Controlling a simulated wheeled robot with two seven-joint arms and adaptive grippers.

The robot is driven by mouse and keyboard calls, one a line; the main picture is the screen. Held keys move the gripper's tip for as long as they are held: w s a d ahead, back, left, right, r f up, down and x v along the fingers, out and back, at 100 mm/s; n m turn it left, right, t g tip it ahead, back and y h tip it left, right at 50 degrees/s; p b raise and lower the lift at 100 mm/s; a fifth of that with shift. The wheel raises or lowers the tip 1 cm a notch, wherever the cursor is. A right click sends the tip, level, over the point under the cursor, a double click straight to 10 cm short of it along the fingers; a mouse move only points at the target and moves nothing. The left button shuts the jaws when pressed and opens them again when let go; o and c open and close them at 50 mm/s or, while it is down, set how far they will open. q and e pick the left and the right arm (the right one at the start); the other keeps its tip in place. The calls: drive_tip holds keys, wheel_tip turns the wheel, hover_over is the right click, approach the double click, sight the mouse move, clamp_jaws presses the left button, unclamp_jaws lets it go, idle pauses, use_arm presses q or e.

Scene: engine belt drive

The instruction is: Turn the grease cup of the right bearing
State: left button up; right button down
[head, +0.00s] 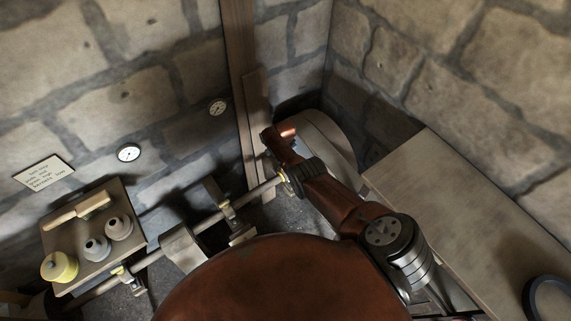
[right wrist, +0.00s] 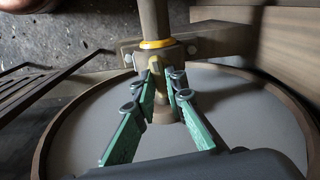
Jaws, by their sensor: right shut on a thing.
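The shaft (right wrist: 154,20) with a yellow collar (right wrist: 157,43) runs into the bearing. In the head view, the shaft (head: 263,188) reaches my brown right arm, which hides the bearing and cup. My left gripper is not in view.
A tray (head: 135,240) with a yellow spool (head: 59,267), grey cups and a wooden-handled tool stands at the left. A wooden post (head: 243,80) rises behind the shaft. A bench (head: 440,185) with a black ring (head: 549,298) is on the right. A large disc (right wrist: 235,108) lies behind my fingers.

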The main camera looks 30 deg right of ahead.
drive_tip(key=shift+m, duration=0.9)
drive_tip(key=c, duration=2)
unclamp_jaws()
drive_tip(key=shift+o, duration=0.2)
drive_tip(key=shift+r, duration=0.1)
drive_tip(key=shift+w+a+r, duration=0.1)
drive_tip(key=shift+a+r, duration=0.05)
drive_tip(key=shift+r, duration=0.25)
wheel_tip(320, 180, up, 11)
